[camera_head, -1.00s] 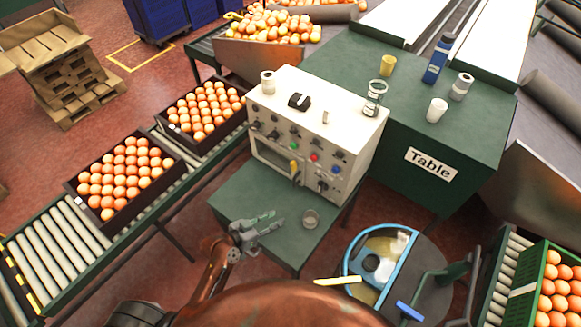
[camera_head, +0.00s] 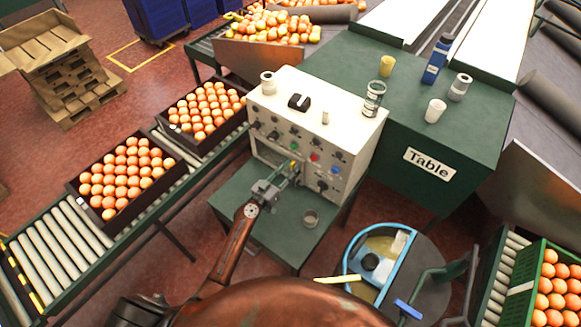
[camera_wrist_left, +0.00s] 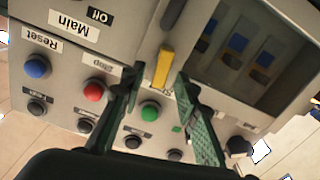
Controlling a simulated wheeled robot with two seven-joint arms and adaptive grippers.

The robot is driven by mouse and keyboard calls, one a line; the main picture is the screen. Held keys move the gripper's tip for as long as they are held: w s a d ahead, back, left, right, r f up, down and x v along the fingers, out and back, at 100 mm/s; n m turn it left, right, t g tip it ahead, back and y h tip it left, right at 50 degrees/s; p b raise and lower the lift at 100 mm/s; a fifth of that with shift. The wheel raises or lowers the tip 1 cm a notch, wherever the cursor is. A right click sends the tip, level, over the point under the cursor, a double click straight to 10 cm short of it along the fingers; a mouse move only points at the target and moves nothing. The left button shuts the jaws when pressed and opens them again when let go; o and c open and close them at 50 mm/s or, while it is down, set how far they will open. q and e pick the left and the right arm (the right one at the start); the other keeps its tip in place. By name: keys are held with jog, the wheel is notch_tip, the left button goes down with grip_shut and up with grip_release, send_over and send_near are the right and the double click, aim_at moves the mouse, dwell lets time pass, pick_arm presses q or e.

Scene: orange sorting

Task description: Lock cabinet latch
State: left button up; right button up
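The cabinet (camera_head: 318,110) is a white control box with buttons and knobs on its front, standing on a green table. Its yellow latch handle (camera_wrist_left: 163,68) sits beside the door window (camera_wrist_left: 243,50), which shows dark and blue parts inside. My left gripper (camera_head: 290,173) is at the cabinet front, mostly hiding the latch in the head view. In the left wrist view, its two green-padded fingers (camera_wrist_left: 160,78) are open, one on either side of the yellow handle, with gaps visible. My right gripper is not in view.
Red (camera_wrist_left: 93,90), blue (camera_wrist_left: 37,66) and green (camera_wrist_left: 150,110) buttons lie close to the fingers. Crates of oranges (camera_head: 126,176) sit on the roller conveyor at left.

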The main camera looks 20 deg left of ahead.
pick_arm(q)
jog(key=shift+w+d, duration=0.1)
jog(key=shift+w, duration=0.2)
jog(key=shift+c, duration=0.4)
grip_shut()
